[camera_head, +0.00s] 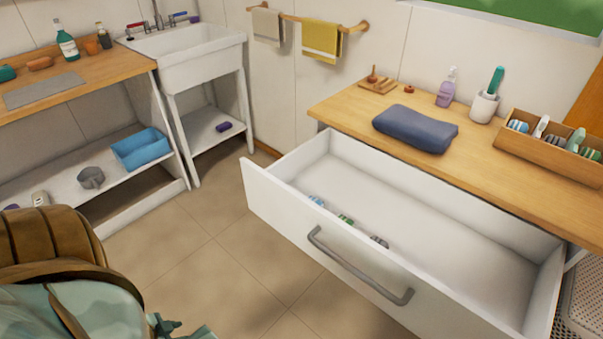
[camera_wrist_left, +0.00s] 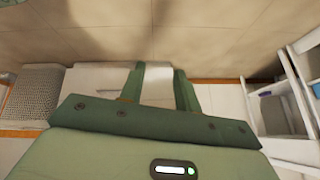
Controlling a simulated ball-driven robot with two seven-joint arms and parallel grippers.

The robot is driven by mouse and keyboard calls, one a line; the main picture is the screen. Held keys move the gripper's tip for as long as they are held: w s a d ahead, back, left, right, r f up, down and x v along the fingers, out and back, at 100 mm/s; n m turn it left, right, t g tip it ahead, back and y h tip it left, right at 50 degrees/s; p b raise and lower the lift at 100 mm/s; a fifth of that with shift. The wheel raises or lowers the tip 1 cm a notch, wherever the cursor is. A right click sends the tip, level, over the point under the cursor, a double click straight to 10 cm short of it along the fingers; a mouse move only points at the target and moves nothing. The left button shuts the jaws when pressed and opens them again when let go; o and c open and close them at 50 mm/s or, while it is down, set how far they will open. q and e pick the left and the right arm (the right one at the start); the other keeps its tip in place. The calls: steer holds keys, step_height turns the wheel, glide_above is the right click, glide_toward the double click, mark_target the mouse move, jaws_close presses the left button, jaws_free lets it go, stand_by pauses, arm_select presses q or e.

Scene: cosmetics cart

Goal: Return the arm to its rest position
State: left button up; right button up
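My left arm comes in at the lower left of the head view. Part of my left gripper (camera_head: 180,328) shows at the bottom edge, in front of the open drawer and apart from it. In the left wrist view, the two green fingers of my left gripper (camera_wrist_left: 158,88) stand apart. A pale surface shows through the gap, and I see nothing held. My right arm and right gripper are in neither view.
The white drawer (camera_head: 400,282) is pulled out, with several small tubes inside. Above it, a wooden counter (camera_head: 480,170) holds a folded blue towel (camera_head: 415,128) and a wooden organizer (camera_head: 550,150). A sink (camera_head: 195,60) and shelves stand left. The floor (camera_head: 220,265) between is clear.

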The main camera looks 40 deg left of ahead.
arm_select(q)
steer(key=s+a+f+m+g+y, duration=0.1)
steer(key=s+a+m+g+y, duration=0.35)
steer(key=s+a, duration=0.6)
steer(key=s+d+f+n+g+h, duration=0.1)
steer(key=d+f, duration=0.3)
steer(key=d, duration=1.3)
steer(key=s+d+f+n+g+h+p, duration=0.1)
steer(key=d+f+n+h, duration=0.1)
steer(key=d, duration=1.5)
steer(key=shift+d+f+n+h, duration=0.15)
steer(key=shift+f+n+h, duration=0.2)
steer(key=shift+f+h, duration=0.5)
steer(key=shift+s, duration=0.1)
